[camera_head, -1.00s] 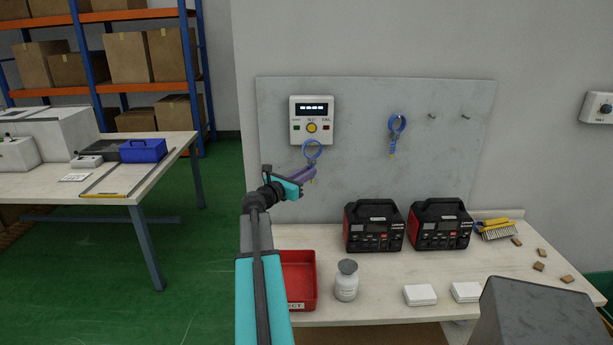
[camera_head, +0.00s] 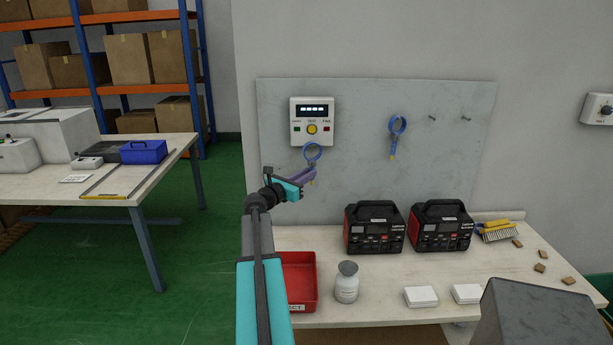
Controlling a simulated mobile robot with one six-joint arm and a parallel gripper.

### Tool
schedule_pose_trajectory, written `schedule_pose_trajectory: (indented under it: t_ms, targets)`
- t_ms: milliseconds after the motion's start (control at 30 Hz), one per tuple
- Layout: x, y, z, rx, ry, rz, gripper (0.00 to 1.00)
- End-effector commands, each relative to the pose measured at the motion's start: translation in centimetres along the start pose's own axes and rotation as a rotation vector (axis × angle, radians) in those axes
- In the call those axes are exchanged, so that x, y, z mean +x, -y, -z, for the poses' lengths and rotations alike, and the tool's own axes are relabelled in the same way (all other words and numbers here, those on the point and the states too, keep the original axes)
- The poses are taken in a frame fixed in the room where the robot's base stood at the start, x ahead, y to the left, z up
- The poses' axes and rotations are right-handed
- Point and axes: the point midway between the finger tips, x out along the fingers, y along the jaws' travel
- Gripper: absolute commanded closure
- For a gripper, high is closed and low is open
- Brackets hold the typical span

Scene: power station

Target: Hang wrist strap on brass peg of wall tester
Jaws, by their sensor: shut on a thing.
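The white wall tester (camera_head: 312,108) is fixed to the grey board, with a lit display, a yellow round button and small green and red buttons. My gripper (camera_head: 309,174) is shut on a blue wrist strap (camera_head: 313,152), below the tester. The strap's loop stands upright above the jaws, close under the tester's lower edge. I cannot tell whether the loop touches the tester or is around a peg; the brass peg is not clearly seen.
Two bare pegs (camera_head: 432,118) are at the board's right (camera_head: 470,150).

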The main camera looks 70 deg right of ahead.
Motion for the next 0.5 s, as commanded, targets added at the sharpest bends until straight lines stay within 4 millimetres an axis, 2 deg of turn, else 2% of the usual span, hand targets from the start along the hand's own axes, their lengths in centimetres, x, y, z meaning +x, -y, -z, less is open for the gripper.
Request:
schedule_pose_trajectory:
  t_ms: [233, 267, 367, 400, 500]
  targets:
    - [-0.01, 0.0, -0.01, 0.0, 0.0, 0.0, 1.0]
    - [-0.01, 0.0, -0.01, 0.0, 0.0, 0.0, 0.84]
    - [-0.01, 0.0, -0.01, 0.0, 0.0, 0.0, 0.67]
    - [-0.01, 0.0, -0.01, 0.0, 0.0, 0.0, 0.64]
    - [-0.01, -0.01, -0.01, 0.0, 0.0, 0.0, 0.64]
